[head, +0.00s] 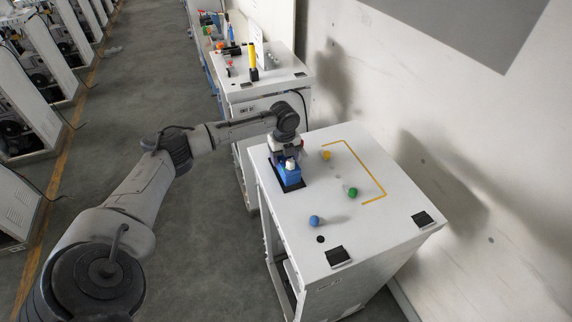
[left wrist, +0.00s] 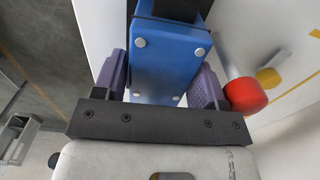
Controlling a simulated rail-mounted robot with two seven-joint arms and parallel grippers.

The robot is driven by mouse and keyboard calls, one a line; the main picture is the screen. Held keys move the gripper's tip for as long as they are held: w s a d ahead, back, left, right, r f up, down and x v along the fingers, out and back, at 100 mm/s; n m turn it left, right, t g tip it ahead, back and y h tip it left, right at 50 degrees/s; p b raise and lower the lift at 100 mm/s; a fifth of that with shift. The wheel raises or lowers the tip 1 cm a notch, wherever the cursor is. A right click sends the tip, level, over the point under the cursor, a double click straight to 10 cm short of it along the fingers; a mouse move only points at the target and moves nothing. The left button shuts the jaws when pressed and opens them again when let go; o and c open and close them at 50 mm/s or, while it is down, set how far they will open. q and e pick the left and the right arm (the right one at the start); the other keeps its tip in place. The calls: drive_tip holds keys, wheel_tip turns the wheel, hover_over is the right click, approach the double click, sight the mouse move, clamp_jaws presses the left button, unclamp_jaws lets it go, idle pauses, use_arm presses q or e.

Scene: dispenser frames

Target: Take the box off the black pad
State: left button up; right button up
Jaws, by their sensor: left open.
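The blue box (head: 289,173) sits on the black pad (head: 299,186) at the left edge of the white cabinet top. In the left wrist view the blue box (left wrist: 165,62) has silver screws on its face and a black part at its far end. My left gripper (head: 285,155) is over the box, its arm coming in from the left. In the left wrist view its purple fingers (left wrist: 163,80) are apart, one on each side of the box. I cannot tell whether they touch it. Most of the pad is hidden. My right gripper is not in view.
A red knob (left wrist: 246,95) stands close beside one finger. Yellow (head: 326,155), green (head: 352,193) and blue (head: 314,221) knobs stand on the white cabinet top (head: 380,222). Another cabinet (head: 262,92) with a yellow-and-black object stands behind. The wall is at the right.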

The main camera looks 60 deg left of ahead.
use_arm(q)
drive_tip(key=shift+c, duration=0.4)
drive_tip(key=c, duration=0.6)
drive_tip(key=shift+r, duration=0.2)
